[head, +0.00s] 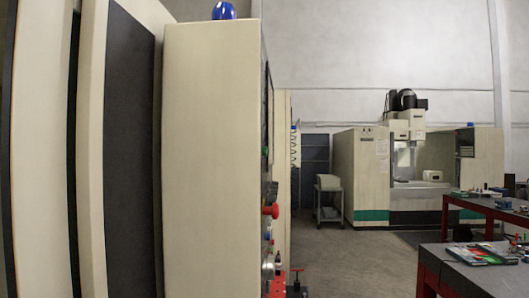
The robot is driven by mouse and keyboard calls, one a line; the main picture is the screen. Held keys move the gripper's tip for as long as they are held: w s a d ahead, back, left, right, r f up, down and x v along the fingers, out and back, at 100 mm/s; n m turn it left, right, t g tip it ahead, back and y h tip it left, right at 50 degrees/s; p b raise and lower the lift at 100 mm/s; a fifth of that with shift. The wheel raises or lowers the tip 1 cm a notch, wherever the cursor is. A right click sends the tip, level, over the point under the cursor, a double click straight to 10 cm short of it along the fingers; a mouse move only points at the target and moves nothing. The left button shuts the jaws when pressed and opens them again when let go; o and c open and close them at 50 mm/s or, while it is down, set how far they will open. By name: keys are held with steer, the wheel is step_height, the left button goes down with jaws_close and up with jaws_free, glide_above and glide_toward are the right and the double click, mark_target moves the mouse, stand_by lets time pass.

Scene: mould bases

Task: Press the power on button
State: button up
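A tall cream machine cabinet (212,160) stands close in front of me, left of centre. Its control face is on the right side and is seen almost edge-on. Along that edge I see a small green button (265,152), a red mushroom-shaped knob (271,211) below it, and a grey metallic knob (268,266) lower down. The labels are hidden by the angle, so I cannot tell which one is the power on button. I cannot make out my gripper in the head view.
An open floor aisle (345,265) runs right of the cabinet. A milling machine (372,160) and a grey cart (328,184) stand at the back. Red-framed workbenches (440,262) with tools are at the right. A blue lamp (224,11) tops the cabinet.

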jaws_close()
stand_by(1.1)
